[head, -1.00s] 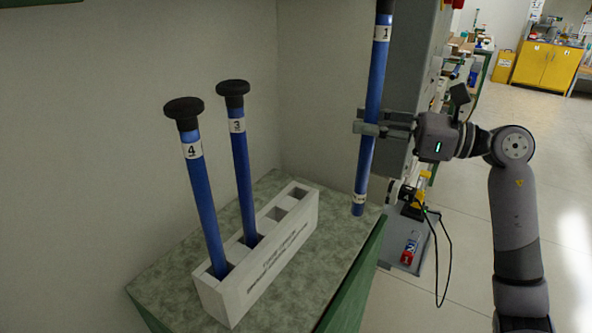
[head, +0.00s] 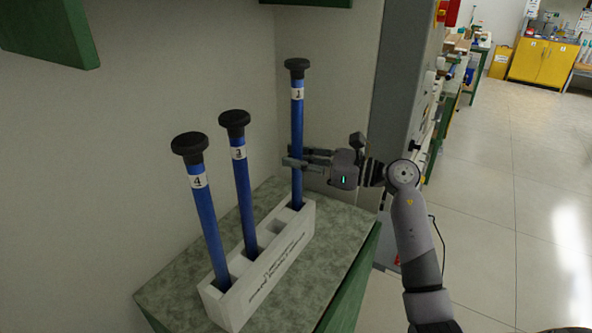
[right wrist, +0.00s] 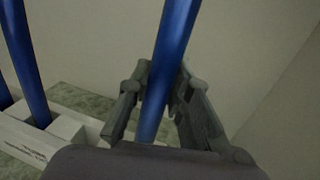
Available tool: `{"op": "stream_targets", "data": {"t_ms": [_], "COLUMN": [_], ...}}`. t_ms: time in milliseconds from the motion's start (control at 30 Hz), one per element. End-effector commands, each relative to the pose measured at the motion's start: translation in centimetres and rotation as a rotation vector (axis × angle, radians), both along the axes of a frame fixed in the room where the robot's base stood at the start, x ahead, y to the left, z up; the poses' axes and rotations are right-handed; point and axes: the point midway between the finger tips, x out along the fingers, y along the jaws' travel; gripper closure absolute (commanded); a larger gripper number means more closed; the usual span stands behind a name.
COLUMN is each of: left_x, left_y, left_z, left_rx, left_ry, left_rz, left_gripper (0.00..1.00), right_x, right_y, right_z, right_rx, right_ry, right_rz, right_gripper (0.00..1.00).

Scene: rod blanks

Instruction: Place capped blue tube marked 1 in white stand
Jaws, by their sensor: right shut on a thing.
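The blue tube marked 1 (head: 297,128) has a black cap and stands nearly upright at the far end of the white stand (head: 262,281). Its lower end is at or in the far compartment; how deep it sits I cannot tell. My right gripper (head: 297,163) is shut around the tube's middle, coming in from the right. The right wrist view shows the same tube (right wrist: 168,70) between the fingers (right wrist: 152,100). Blue tubes marked 3 (head: 243,190) and 4 (head: 207,225) stand in nearer compartments, leaning slightly. My left gripper is not in view.
The stand rests on a green-topped bench (head: 335,235) against a grey wall. One compartment (head: 275,232) between tubes 1 and 3 is empty. A green shelf (head: 45,35) hangs at upper left. A grey panel (head: 398,100) stands behind my right arm.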

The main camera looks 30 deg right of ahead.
Motion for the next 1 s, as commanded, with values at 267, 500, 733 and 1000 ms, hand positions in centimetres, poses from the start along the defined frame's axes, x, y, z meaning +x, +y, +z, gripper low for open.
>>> {"op": "stream_targets", "data": {"t_ms": [267,500,733,1000], "left_x": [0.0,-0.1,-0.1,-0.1], "left_y": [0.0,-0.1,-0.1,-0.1], "left_z": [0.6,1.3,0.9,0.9], "left_rx": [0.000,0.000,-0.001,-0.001], "left_ry": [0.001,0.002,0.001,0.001], "left_rz": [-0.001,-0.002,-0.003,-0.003], "left_gripper": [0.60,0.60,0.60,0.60], "right_x": [0.0,0.3,0.3,0.3], "right_y": [0.1,0.2,0.2,0.2], "right_z": [-3.2,-4.0,-4.3,-4.2], "right_rx": [0.005,0.000,-0.001,0.000], "right_ry": [0.003,-0.001,-0.002,-0.001], "right_rz": [0.001,-0.001,-0.001,-0.001], "right_gripper": [1.00,1.00,1.00,0.67]}}
